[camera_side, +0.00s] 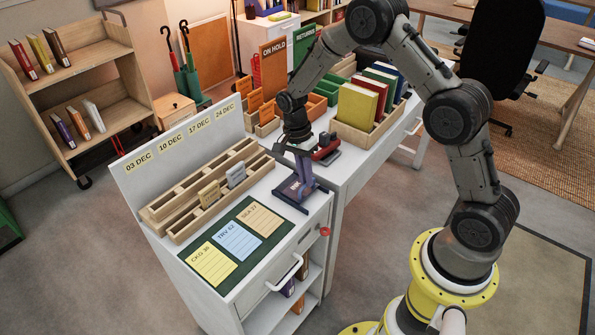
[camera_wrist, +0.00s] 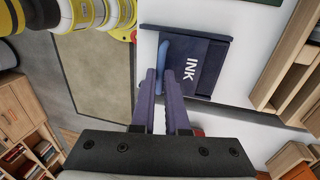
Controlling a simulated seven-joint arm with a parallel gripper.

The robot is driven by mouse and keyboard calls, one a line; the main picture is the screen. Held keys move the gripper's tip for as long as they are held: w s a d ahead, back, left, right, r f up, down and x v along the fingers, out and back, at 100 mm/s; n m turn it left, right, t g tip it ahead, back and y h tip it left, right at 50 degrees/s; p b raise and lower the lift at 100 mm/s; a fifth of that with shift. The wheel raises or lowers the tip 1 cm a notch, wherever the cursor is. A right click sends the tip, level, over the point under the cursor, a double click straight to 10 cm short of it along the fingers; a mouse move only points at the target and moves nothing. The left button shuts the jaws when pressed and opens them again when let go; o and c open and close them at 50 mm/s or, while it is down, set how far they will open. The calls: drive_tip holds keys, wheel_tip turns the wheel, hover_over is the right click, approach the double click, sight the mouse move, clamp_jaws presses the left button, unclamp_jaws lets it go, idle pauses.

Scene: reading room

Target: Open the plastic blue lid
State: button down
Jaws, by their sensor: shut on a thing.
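A dark blue ink pad case with a plastic lid (camera_wrist: 212,63) marked INK lies on the white cabinet top. In the side view, the case (camera_side: 290,207) is under my gripper, near the cabinet's right edge. A lighter blue lip (camera_wrist: 163,50) runs along one edge of the lid. My gripper (camera_wrist: 161,76) has its purple fingers at this lip and is shut on it. My gripper (camera_side: 301,181) also shows in the side view, pointing down and covering part of the case. I cannot tell how far the lid is raised.
A red and grey stamp-like object (camera_side: 326,150) stands close behind my gripper. A wooden slotted rack (camera_side: 205,190) and a green mat (camera_side: 238,243) with cards are to the left. A wooden bin of books (camera_side: 357,130) stands behind on the right.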

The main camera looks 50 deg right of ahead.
sight(309, 193)
drive_tip(key=s, duration=0.4)
drive_tip(key=shift+r, duration=0.15)
drive_tip(key=c, duration=0.9)
unclamp_jaws()
drive_tip(key=w+r, duration=0.1)
drive_tip(key=r, duration=0.8)
drive_tip(key=w+r, duration=0.1)
drive_tip(key=r, duration=0.3)
drive_tip(key=shift+w+r, duration=0.25)
drive_tip(key=shift+w, duration=0.05)
